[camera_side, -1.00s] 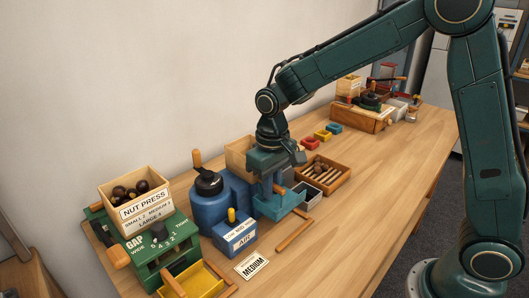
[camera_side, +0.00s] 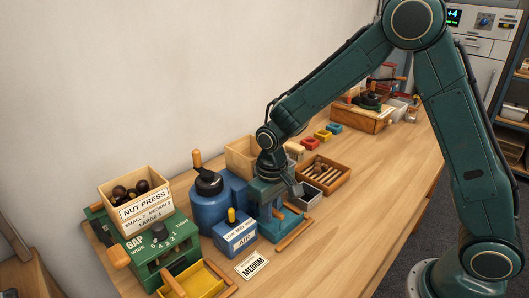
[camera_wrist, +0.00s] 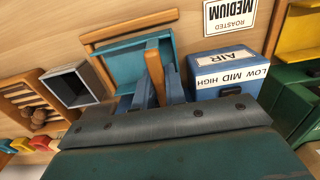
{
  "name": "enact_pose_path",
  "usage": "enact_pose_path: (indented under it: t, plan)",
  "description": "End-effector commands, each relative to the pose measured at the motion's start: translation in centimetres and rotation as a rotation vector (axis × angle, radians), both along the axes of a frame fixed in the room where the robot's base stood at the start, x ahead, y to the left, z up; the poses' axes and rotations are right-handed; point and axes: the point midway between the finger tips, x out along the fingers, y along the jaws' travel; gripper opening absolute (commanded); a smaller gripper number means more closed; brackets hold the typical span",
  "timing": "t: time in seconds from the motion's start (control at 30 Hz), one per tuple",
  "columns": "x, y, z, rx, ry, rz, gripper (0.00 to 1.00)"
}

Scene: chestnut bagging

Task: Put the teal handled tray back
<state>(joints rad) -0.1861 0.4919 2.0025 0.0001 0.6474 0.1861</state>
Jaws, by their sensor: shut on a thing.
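The teal tray (camera_side: 289,222) is low at the table, beside the wooden corner strip (camera_side: 295,234). In the wrist view the tray (camera_wrist: 122,62) lies inside the angle of that strip (camera_wrist: 130,27), close along its edges. My gripper (camera_side: 277,212) points down over the tray and is shut on its upright wooden handle (camera_wrist: 154,66). The handle shows between the two blue fingers in the wrist view. I cannot tell whether the tray's underside touches the table.
The blue AIR box (camera_side: 235,236) stands close left of the tray, with the blue canister (camera_side: 212,205) behind. A small grey bin (camera_side: 308,195) and a wooden compartment tray (camera_side: 325,172) stand on the far side. The MEDIUM card (camera_side: 252,266) lies in front. Table toward the right is clear.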

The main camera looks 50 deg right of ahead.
Motion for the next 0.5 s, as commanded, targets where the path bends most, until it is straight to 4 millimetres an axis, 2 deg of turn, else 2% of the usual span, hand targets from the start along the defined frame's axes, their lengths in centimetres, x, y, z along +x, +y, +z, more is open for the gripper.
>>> enact_pose_path:
  t: [0.4, 0.43, 0.5]
  plan:
    - [0.0, 0.0, -0.34, 0.0, 0.001, 0.0, 0.0]
    - [0.0, 0.0, -0.32, 0.0, 0.001, 0.0, 0.18]
    - [0.0, 0.0, -0.31, 0.0, 0.0, 0.0, 0.32]
